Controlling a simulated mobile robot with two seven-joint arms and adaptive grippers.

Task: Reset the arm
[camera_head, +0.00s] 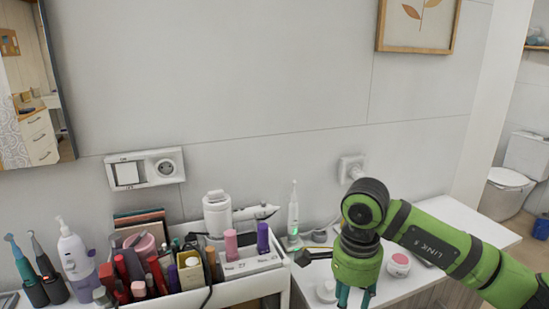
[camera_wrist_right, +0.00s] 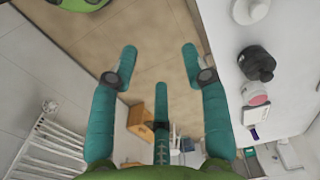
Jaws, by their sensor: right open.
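My right arm, green with black bands, comes in from the right in the head view and bends down over the white counter (camera_head: 408,292). Its gripper (camera_head: 355,294) points downward at the bottom edge, its fingertips partly cut off. In the right wrist view the teal fingers of this gripper (camera_wrist_right: 160,62) are spread apart and empty, with tan floor behind them. The counter's edge and its items lie to the right of the fingers there. My left gripper is not in view.
A white organizer (camera_head: 251,264) full of cosmetics stands left of my right gripper. A pink-lidded jar (camera_head: 399,265) and an electric toothbrush (camera_head: 293,217) stand close by. The wall rises behind. A towel rail (camera_wrist_right: 48,145) shows in the wrist view.

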